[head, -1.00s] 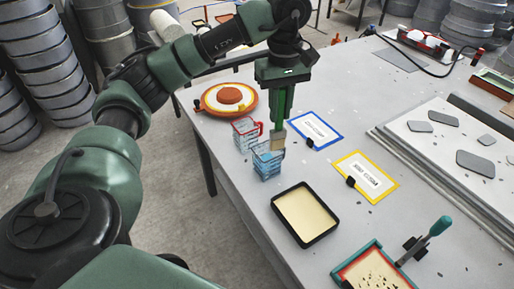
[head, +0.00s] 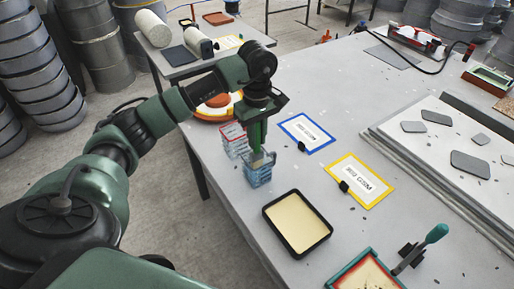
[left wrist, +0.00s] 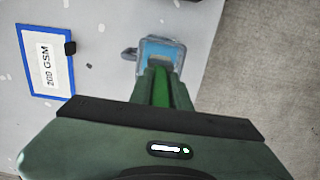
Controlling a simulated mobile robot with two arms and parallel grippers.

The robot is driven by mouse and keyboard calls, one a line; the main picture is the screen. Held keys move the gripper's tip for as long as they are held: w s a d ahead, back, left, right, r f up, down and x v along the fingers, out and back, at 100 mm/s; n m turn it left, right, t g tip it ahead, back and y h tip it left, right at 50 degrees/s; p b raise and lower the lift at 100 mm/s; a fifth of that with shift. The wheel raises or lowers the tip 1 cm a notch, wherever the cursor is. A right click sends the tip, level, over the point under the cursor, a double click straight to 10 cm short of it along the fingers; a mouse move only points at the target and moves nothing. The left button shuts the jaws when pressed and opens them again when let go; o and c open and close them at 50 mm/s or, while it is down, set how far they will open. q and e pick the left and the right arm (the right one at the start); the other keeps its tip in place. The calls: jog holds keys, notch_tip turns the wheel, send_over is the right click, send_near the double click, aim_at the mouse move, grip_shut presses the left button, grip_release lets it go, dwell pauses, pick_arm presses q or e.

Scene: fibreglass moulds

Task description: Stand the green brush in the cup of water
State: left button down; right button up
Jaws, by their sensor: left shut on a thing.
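My left gripper (head: 257,146) points down and is shut on the green brush (left wrist: 160,88), whose handle shows between the fingers in the left wrist view. The brush is upright, with its pale bristle end at the mouth of the blue-rimmed clear cup (head: 258,176), which holds bluish liquid. The cup also shows in the left wrist view (left wrist: 176,48), under the bristles. The bristles seem to be at or just inside the rim; how deep I cannot tell. My right gripper is out of view.
A red-rimmed clear cup (head: 232,143) stands close behind to the left. An orange round mould (head: 212,112) is partly hidden by my arm. Blue-framed (head: 306,132) and yellow-framed (head: 360,181) cards and a black tray of cream material (head: 297,224) lie to the right.

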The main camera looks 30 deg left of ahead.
aim_at(257, 153)
pick_arm(q)
notch_tip(257, 153, down, 5)
jog(key=shift+f+p, duration=0.1)
jog(key=shift+p, duration=0.4)
jog(key=shift+f, duration=0.2)
jog(key=c, duration=1.6)
grip_release()
jog(key=shift+r, duration=0.15)
